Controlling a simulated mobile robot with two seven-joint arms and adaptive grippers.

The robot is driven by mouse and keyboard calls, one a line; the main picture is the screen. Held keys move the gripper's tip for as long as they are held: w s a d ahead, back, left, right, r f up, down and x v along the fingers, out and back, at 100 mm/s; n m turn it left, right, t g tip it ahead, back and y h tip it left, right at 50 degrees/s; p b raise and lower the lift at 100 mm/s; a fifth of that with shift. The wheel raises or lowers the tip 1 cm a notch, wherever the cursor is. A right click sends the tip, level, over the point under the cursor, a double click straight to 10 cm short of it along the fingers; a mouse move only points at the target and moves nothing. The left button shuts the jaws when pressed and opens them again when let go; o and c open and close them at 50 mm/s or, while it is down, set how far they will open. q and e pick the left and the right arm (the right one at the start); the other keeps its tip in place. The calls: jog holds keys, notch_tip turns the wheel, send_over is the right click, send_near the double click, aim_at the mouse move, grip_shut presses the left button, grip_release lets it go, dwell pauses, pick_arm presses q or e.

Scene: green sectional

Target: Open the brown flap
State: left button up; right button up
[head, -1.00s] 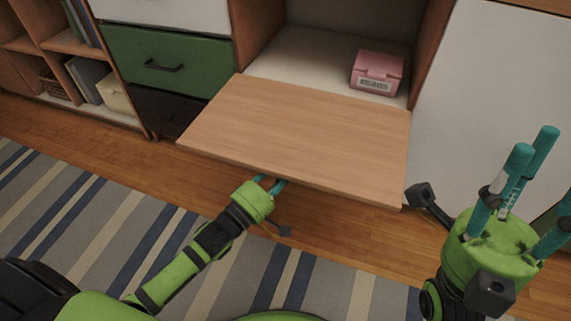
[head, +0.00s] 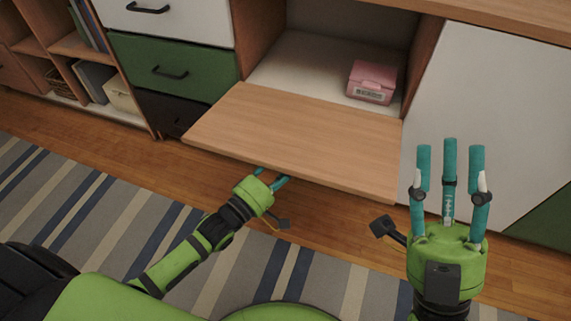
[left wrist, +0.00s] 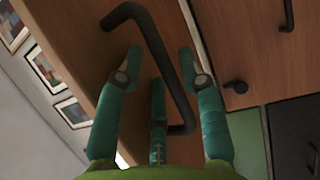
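The brown flap (head: 300,140) is folded down and lies about level in front of an open cabinet compartment. My left gripper (head: 272,180) is at the flap's front edge, with its fingertips partly hidden below it. In the left wrist view, a dark bar handle (left wrist: 155,45) on the brown panel (left wrist: 80,40) runs between the spread fingers of my left gripper (left wrist: 160,70). The fingers look open, not closed on the handle. My right gripper (head: 450,155) is open and empty, to the right of the flap, fingers pointing up in the picture.
A pink box (head: 371,82) sits inside the open compartment (head: 300,65). A white door (head: 485,120) is at the right, behind my right gripper. Drawers, one green (head: 175,65), are at the left. A striped rug (head: 110,220) covers the floor in front.

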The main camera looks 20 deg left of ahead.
pick_arm(q)
jog(key=shift+r, duration=0.25)
jog(key=shift+s+a+f, duration=0.1)
jog(key=shift+s+a, duration=0.05)
jog(key=shift+s, duration=0.2)
jog(key=v, duration=1.1)
jog(key=shift+a+f, duration=0.1)
jog(key=shift+f, duration=0.05)
